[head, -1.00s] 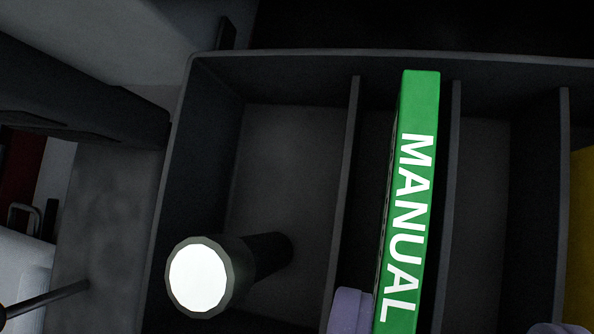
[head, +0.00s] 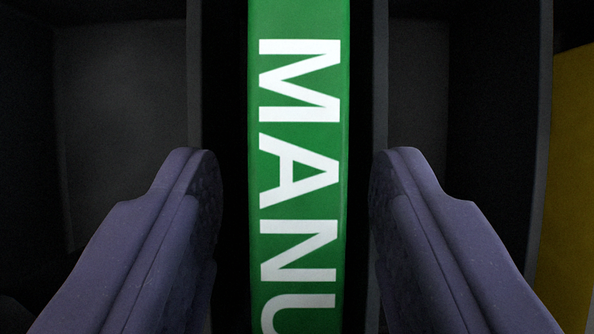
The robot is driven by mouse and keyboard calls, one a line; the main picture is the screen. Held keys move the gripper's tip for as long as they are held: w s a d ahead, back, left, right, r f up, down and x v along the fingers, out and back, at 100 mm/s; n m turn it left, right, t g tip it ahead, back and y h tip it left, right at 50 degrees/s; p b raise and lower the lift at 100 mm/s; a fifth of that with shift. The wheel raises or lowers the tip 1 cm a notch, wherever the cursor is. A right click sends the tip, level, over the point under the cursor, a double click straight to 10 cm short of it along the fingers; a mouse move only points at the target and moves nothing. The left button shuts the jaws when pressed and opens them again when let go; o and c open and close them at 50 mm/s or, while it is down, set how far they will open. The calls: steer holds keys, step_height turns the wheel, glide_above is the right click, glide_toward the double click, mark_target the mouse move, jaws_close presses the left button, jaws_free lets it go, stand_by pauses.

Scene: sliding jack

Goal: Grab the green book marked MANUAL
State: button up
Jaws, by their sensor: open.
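The green book (head: 298,140) with white letters stands upright in a narrow slot of a dark divided box. Its spine faces me, with "MANU" showing; the rest runs out of the picture at the bottom. My gripper (head: 294,165) is open, with one purple-grey finger on each side of the spine. A dark gap shows between each finger and the book, so neither appears to touch it. How deep the fingertips reach beside the book is hard to tell.
Thin upright dividers (head: 200,80) flank the book's slot closely. The compartment (head: 120,110) to the left shows an empty floor. A yellow surface (head: 570,170) is at the far right.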

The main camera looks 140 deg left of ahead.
steer(key=shift+f+b, duration=0.15)
steer(key=shift+b, duration=0.15)
jaws_close()
steer(key=shift+r+p, duration=0.2)
steer(key=shift+p, duration=0.15)
